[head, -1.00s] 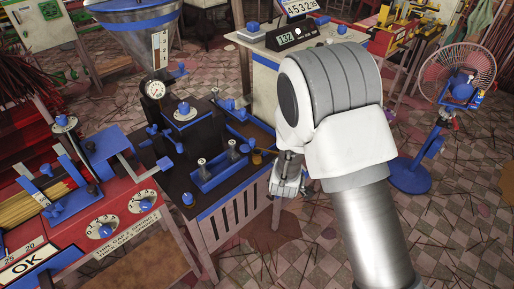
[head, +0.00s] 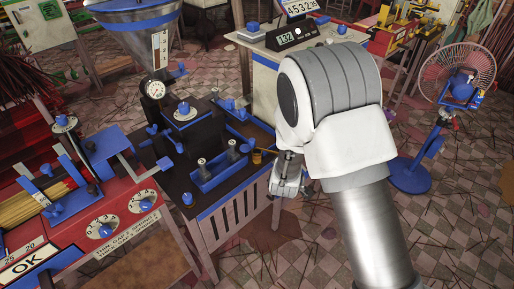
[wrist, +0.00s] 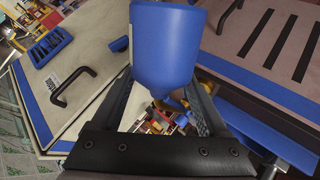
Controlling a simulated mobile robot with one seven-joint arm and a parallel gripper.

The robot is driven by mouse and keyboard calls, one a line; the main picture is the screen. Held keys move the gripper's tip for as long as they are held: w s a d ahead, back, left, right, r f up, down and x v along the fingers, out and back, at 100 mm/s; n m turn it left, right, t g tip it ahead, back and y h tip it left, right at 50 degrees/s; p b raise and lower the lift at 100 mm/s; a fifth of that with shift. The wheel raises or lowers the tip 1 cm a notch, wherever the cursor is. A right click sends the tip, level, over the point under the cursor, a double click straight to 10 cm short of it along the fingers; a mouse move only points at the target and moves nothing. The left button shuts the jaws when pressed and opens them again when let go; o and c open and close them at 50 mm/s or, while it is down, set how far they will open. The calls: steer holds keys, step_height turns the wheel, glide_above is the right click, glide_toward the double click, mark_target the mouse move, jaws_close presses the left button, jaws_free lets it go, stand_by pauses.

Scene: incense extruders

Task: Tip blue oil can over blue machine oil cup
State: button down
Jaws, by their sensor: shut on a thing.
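A blue oil can (wrist: 165,50) fills the upper middle of the wrist view. My gripper (wrist: 168,95) is shut on it, with a dark finger along each side. In the head view my gripper (head: 287,180) is mostly hidden below my white wrist, at the right edge of the black-topped machine, and the can's body is hard to make out. A small brass-coloured piece (head: 263,152) shows just left of the wrist, close to small blue parts on the machine top (head: 225,192). I cannot tell which of these is the blue oil cup.
A blue holder (head: 218,178) with metal-topped posts stands on the machine. A red machine with dials (head: 105,225) is at the left. A pale cabinet with a digital display (head: 292,36) stands behind. A fan (head: 455,75) is at the right. Floor around it is mostly open.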

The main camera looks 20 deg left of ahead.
steer(key=shift+r+p, duration=0.3)
steer(key=shift+p, duration=0.15)
steer(key=shift+r+h+p, duration=0.25)
steer(key=shift+h+p, duration=0.05)
steer(key=shift+p, duration=0.45)
steer(key=shift+f+b, duration=0.55)
steer(key=shift+b, duration=0.55)
steer(key=shift+f+y+b, duration=0.35)
steer(key=shift+y+b, duration=0.05)
steer(key=shift+b, duration=0.8)
steer(key=shift+r, duration=0.1)
steer(key=shift+f+y+b, duration=0.3)
steer(key=shift+f+b, duration=0.1)
steer(key=shift+b, duration=0.65)
steer(key=shift+f+m+t+y+b, duration=0.5)
steer(key=shift+f+m+b, duration=0.15)
steer(key=shift+b, duration=1.8)
